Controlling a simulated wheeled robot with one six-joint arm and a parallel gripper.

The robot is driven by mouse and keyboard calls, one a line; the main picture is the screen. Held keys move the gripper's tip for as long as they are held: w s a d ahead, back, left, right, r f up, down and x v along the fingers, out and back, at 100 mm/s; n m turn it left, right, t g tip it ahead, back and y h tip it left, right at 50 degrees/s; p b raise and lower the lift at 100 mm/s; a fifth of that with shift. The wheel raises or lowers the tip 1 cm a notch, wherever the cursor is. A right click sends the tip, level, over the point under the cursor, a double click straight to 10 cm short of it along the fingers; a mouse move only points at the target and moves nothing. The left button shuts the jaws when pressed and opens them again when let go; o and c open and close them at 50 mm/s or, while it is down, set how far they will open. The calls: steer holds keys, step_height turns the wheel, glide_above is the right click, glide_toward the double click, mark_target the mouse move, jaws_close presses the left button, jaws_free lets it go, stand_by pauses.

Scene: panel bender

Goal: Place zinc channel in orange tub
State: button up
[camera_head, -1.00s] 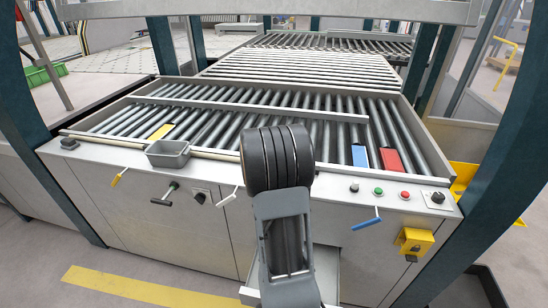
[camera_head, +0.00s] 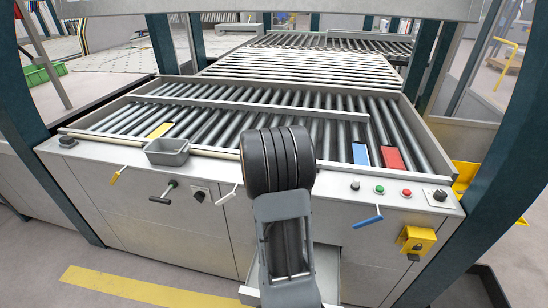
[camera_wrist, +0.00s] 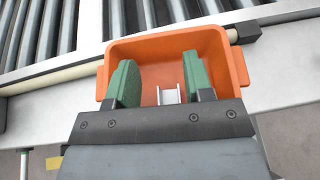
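In the wrist view the orange tub (camera_wrist: 152,48) stands on the light ledge beside the rollers. My gripper (camera_wrist: 160,75) is over the tub with its two green finger pads apart, reaching into the tub's opening. The zinc channel (camera_wrist: 168,96), a small pale U-shaped piece, shows between the pads, with a clear gap to the left pad. It appears to lie inside the tub, and its near end is hidden by the gripper body. In the head view my arm hides the gripper, the orange tub and the channel.
A grey tub (camera_head: 167,152) stands on the ledge to the left. Yellow (camera_head: 160,130), blue (camera_head: 360,154) and red (camera_head: 391,158) plates lie by the rollers. Levers and buttons line the machine's front, with a yellow lock box (camera_head: 416,239) at right.

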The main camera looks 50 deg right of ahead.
steer(key=shift+o, duration=1.1)
steer(key=shift+r, duration=0.1)
steer(key=s+a+r+m+g+y, duration=0.1)
steer(key=s+a+r+m, duration=0.15)
steer(key=a, duration=0.25)
steer(key=s+a+r+m+p, duration=0.1)
steer(key=s+a+r+m, duration=0.15)
steer(key=a+m, duration=0.2)
steer(key=s+a+r+m+g+y, duration=0.1)
steer(key=s+a+r+m, duration=0.1)
steer(key=s+a, duration=0.3)
steer(key=s+a+m+y, duration=0.2)
steer(key=a+m+y, duration=0.3)
steer(key=a, duration=0.6)
steer(key=s+a+m+y, duration=0.3)
steer(key=a+m+y, duration=0.2)
steer(key=a+m, duration=0.4)
steer(key=shift+s+a, duration=0.25)
steer(key=shift+a, duration=0.95)
steer(key=shift+d+m, duration=0.1)
steer(key=shift+m, duration=0.2)
